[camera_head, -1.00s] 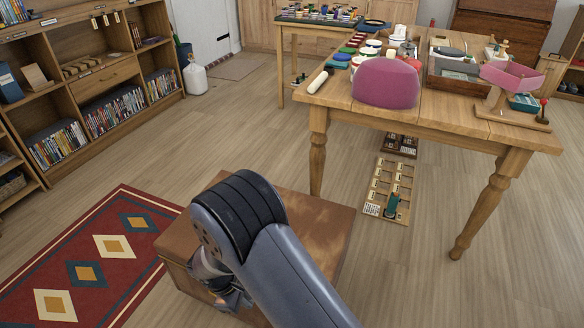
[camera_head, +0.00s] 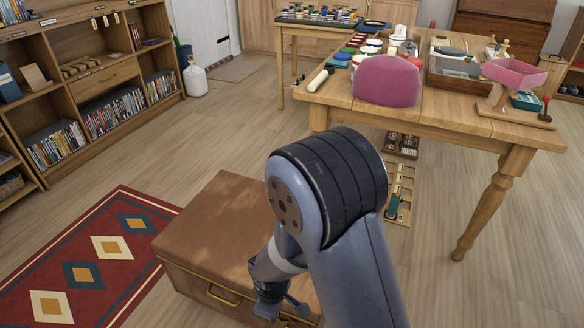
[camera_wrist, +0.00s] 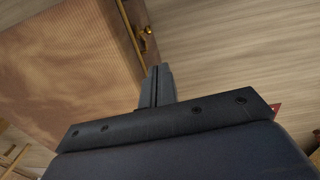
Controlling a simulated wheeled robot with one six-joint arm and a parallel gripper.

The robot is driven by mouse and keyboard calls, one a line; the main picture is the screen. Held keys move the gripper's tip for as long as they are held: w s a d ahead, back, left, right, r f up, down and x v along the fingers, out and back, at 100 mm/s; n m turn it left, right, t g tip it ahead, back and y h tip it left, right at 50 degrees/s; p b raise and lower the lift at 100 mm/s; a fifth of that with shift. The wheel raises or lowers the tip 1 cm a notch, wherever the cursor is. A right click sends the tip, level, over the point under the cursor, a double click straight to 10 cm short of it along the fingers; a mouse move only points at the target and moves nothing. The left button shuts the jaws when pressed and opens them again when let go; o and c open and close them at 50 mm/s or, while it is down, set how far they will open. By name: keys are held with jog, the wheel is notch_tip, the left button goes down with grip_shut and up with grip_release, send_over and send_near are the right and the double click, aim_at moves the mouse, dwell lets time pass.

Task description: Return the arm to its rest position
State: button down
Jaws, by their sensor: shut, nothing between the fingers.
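My arm reaches up from the bottom of the head view, its large grey-blue joint bent in front of the table. My gripper (camera_head: 268,306) hangs low beside the front of the brown leather-topped chest, partly hidden by my own arm. In the wrist view my gripper (camera_wrist: 158,72) shows its two fingers pressed together, with nothing between them. The chest (camera_head: 215,225) stands on the floor; in the wrist view its brown top (camera_wrist: 65,70) fills the left side, and a brass fitting (camera_wrist: 145,42) shows near the fingertips. I cannot tell whether the gripper touches the chest.
A patterned red rug (camera_head: 85,262) lies at left, and shelves (camera_head: 90,75) of cases line the left wall.

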jog(key=shift+s+d+r, duration=0.1)
jog(key=shift+s+d, duration=0.1)
jog(key=shift+d, duration=0.25)
jog(key=shift+s+d+r, duration=0.1)
jog(key=shift+s+d, duration=0.1)
jog(key=shift+d, duration=0.25)
jog(key=shift+m, duration=0.3)
